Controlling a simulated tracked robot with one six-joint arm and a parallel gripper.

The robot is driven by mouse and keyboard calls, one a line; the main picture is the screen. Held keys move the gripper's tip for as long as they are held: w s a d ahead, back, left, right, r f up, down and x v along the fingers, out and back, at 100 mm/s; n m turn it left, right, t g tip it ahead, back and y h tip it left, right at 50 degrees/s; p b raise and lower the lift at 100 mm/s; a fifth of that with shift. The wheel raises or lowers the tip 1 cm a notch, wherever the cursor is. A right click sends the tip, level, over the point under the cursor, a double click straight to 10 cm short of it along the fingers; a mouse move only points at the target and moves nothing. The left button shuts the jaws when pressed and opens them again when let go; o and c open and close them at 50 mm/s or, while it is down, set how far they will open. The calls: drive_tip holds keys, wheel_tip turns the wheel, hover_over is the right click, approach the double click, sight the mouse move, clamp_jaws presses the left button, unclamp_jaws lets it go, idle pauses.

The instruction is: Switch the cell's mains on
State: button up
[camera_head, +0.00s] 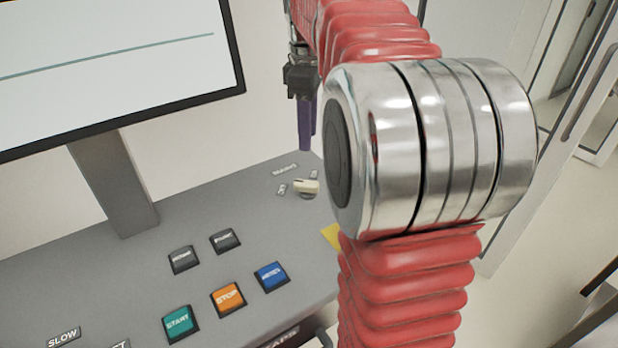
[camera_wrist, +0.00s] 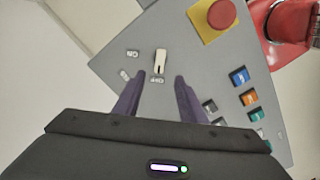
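The mains switch is a cream rotary knob (camera_head: 307,187) on the grey control panel (camera_head: 240,205), near its far right corner, beside a label reading MAINS. The wrist view shows the knob (camera_wrist: 160,60) with its long side running up and down and a dark mark at its lower end, near a small label (camera_wrist: 158,80).
A red stop button (camera_wrist: 222,13) on a yellow plate sits close to the knob. Push buttons, including START (camera_head: 178,322), STOP (camera_head: 228,298) and a blue one (camera_head: 271,276), line the panel. A monitor (camera_head: 110,60) stands behind. My red arm hides the panel's right side.

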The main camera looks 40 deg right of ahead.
sight(309, 182)
wheel_tip(309, 182, down, 14)
drive_tip(key=shift+r, duration=0.2)
idle(0.4)
drive_tip(key=shift+c, duration=0.7)
clamp_jaws()
drive_tip(key=shift+d, duration=0.1)
